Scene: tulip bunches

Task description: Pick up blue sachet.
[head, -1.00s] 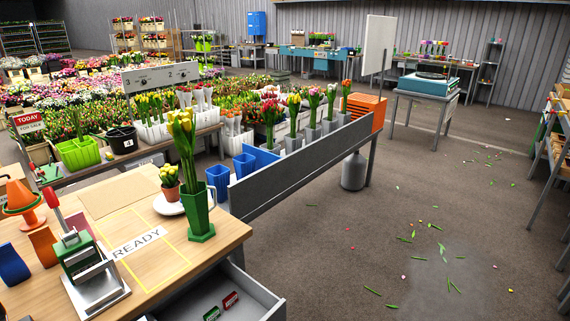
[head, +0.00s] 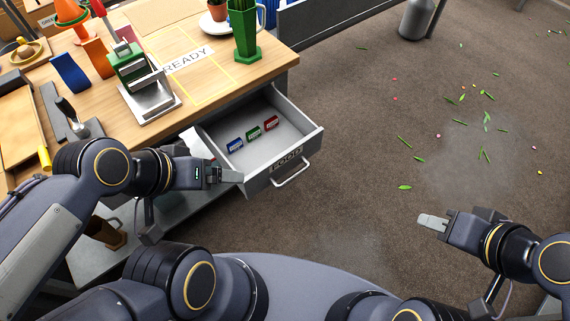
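The blue sachet (head: 235,145) lies in the open drawer (head: 312,143) below the table, at the left end of a short row. A green sachet (head: 252,133) and a red sachet (head: 271,122) lie to its right. My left gripper (head: 233,176) is just outside the drawer's near left corner, apart from the blue sachet and holding nothing that I can see. Whether its fingers are open is not clear from this angle. My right gripper (head: 432,222) is over the floor at the right, well away from the drawer. Its fingers look together and empty.
The drawer's front has a handle (head: 291,173). On the table (head: 215,85) above stand a green vase (head: 245,35), a green-and-silver stamp device (head: 140,75) and blue and orange stands. A brown mug (head: 105,232) is on the lower shelf. The floor at the right is open, with scattered leaves.

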